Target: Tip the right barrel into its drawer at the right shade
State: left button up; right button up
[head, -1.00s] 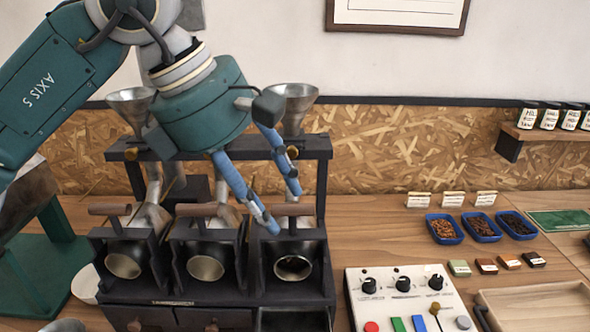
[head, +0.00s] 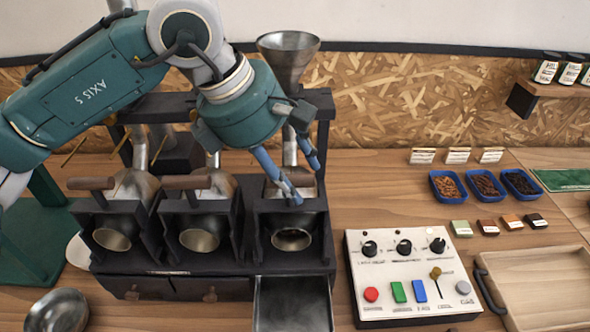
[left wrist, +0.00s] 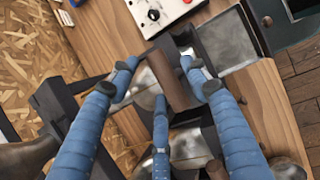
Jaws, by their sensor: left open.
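The right barrel (head: 291,238) sits in the rightmost bay of the black three-barrel roaster, its round mouth facing forward and dark inside. Its brown wooden handle (head: 288,193) is partly behind my blue fingers. My left gripper (head: 304,184) is open at this handle. In the left wrist view, my left gripper (left wrist: 160,78) has its fingers spread around the handle (left wrist: 170,82), with no clear grip on it. The right barrel's drawer (head: 292,303) stands pulled out below it, with a bare metal floor; it also shows in the left wrist view (left wrist: 231,46). My right gripper is out of view.
The middle barrel (head: 200,235) and left barrel (head: 114,233) stand alongside. A control panel (head: 409,276) is right of the roaster. Blue trays (head: 447,186) hold beans of differing brown shades, with small colour blocks (head: 461,228) in front. A wooden tray (head: 540,285) lies far right.

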pick_arm(q)
jog(key=shift+d+f, duration=0.3)
jog(key=shift+f, duration=0.35)
grip_shut()
